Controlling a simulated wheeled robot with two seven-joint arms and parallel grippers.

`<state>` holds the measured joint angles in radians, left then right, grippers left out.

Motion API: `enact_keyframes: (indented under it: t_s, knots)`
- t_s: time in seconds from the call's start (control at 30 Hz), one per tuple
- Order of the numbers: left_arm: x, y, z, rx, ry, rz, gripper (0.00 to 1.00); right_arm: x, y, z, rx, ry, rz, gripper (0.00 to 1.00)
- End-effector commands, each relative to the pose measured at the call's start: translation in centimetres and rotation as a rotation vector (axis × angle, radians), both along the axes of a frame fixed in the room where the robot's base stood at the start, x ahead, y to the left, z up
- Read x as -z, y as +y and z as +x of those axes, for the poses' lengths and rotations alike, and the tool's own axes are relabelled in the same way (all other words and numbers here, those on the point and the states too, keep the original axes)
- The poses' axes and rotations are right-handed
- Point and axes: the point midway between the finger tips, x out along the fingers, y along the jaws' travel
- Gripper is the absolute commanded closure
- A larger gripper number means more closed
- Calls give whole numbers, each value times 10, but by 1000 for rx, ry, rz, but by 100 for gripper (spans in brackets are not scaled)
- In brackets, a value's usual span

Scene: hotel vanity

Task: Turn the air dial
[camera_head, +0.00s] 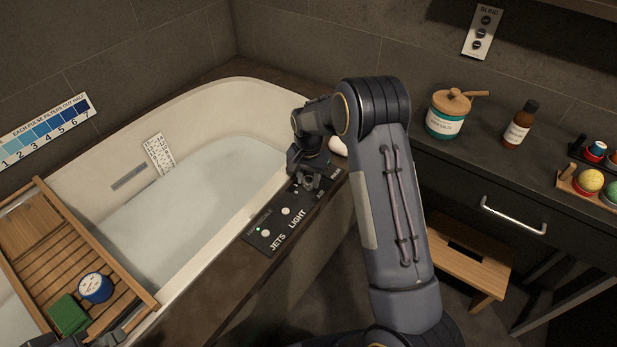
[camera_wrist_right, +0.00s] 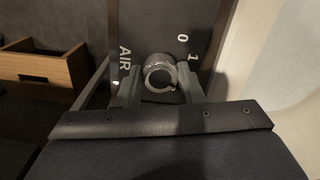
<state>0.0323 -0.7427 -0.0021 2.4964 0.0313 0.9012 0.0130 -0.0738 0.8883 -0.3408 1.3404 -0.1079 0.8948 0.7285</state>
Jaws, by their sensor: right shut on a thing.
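The air dial (camera_wrist_right: 160,66) is a round metal knob with a ring-shaped end, on a dark panel lettered AIR, with 0 and 1 beside it. My right gripper (camera_wrist_right: 161,86) has one finger on each side of the dial and is shut on it. In the head view my right gripper (camera_head: 308,181) reaches down to the far part of the control panel (camera_head: 262,238) on the tub's rim and hides the dial. Dark parts at the bottom left edge look like my left gripper (camera_head: 112,338), mostly cut off.
The panel's nearer part has JETS and LIGHT buttons and a green lamp. The filled bathtub (camera_head: 200,97) lies left, with a wooden tray (camera_head: 45,230) across it. A white round object (camera_head: 338,146) is close behind my gripper. The counter (camera_head: 470,150) stands right, above a stool (camera_head: 465,262).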

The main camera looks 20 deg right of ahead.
Motion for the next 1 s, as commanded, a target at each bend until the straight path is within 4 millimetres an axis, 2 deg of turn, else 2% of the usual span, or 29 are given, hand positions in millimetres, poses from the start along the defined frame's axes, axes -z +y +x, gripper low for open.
enact_keyframes:
  t_s: [0.2, 0.23, 0.4, 0.73, 1.0]
  knots:
    - [0, 0, 0, 0, 0, 0, 64, 0, 0, 0, -1, 0, 0, 89]
    - [0, 0, 0, 0, 0, 0, 64, 0, 0, 0, -1, 0, 0, 64]
    - [0, 0, 0, 0, 0, 0, 64, 0, 0, 0, -2, 0, 0, 44]
    - [-2, 0, 0, 0, 0, 0, 64, -6, 0, 0, -2, -1, 0, 44]
    - [-10, 0, 0, 0, 0, 0, 64, -51, 0, 1, -2, -5, 1, 44]
